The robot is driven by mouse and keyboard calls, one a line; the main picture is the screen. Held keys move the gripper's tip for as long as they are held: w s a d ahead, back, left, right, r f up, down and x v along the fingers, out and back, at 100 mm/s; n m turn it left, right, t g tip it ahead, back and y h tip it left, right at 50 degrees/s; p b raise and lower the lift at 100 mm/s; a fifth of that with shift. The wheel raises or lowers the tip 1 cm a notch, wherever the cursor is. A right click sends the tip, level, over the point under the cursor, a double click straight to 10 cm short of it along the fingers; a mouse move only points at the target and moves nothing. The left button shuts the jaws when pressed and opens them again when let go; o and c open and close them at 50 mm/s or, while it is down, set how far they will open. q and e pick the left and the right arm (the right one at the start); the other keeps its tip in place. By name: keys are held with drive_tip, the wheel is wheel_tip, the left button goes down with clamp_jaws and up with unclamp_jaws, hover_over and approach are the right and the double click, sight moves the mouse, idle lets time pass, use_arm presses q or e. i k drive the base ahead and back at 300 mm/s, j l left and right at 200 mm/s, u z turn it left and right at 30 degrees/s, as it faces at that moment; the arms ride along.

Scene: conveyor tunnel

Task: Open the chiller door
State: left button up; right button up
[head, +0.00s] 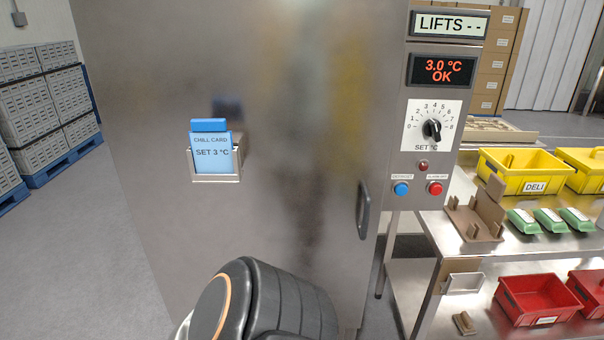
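The chiller door (290,150) is a large grey metal panel filling the middle of the head view. It looks shut against the control panel side. Its dark upright handle (363,211) is near the door's right edge. A blue chill card (211,152) reading "SET 3 °C" sits in a metal holder on the door. A dark rounded part of my own arm shows at the bottom centre, in front of the door's lower part. Neither gripper shows in this view.
Right of the door, the control panel (440,110) has a display reading "3.0 °C OK", a dial, and blue and red buttons. A steel table (530,240) with yellow bins (522,172) and green packs stands at right; red bins (537,300) are below. Stacked crates (45,110) stand left; the left floor is clear.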

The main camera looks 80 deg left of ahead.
sight(311, 89)
drive_tip(key=u, duration=2.8)
drive_tip(key=i+z, duration=0.2)
drive_tip(key=k+j, duration=0.05)
drive_tip(key=k, duration=0.05)
